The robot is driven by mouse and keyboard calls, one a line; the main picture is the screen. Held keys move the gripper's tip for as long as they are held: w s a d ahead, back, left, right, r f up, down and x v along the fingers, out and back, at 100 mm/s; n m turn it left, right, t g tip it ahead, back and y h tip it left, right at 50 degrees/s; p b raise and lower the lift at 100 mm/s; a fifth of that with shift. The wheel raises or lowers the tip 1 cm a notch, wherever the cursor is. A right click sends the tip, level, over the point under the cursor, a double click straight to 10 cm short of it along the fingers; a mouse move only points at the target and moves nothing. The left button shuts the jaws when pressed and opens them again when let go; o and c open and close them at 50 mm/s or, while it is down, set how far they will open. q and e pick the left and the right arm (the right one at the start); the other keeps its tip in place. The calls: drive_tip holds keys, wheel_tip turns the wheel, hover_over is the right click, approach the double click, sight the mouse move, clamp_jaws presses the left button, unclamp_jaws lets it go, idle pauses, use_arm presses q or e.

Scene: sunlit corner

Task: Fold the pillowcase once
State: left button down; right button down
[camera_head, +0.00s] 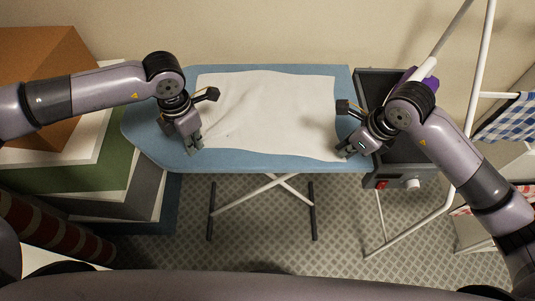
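The white pillowcase (270,108) lies spread out flat on the blue ironing board (230,167), with slight wrinkles towards its left. My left gripper (194,149) points down at the pillowcase's near left corner and hides that corner. My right gripper (345,153) is at the near right corner, at the pillowcase's right edge. The fingers of both grippers are small in the picture. I cannot tell whether either one is open or shut, or whether it holds cloth.
A dark tray (405,150) with a red switch is at the board's right end, with a purple object (420,75) at its back. A white drying rack (470,120) with a blue checked cloth (508,118) stands at the right. Stacked boxes (112,178) stand at the left.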

drive_tip(key=shift+s+a+f, duration=0.1)
drive_tip(key=shift+s+f, duration=0.1)
drive_tip(key=shift+s, duration=0.1)
idle(0.5)
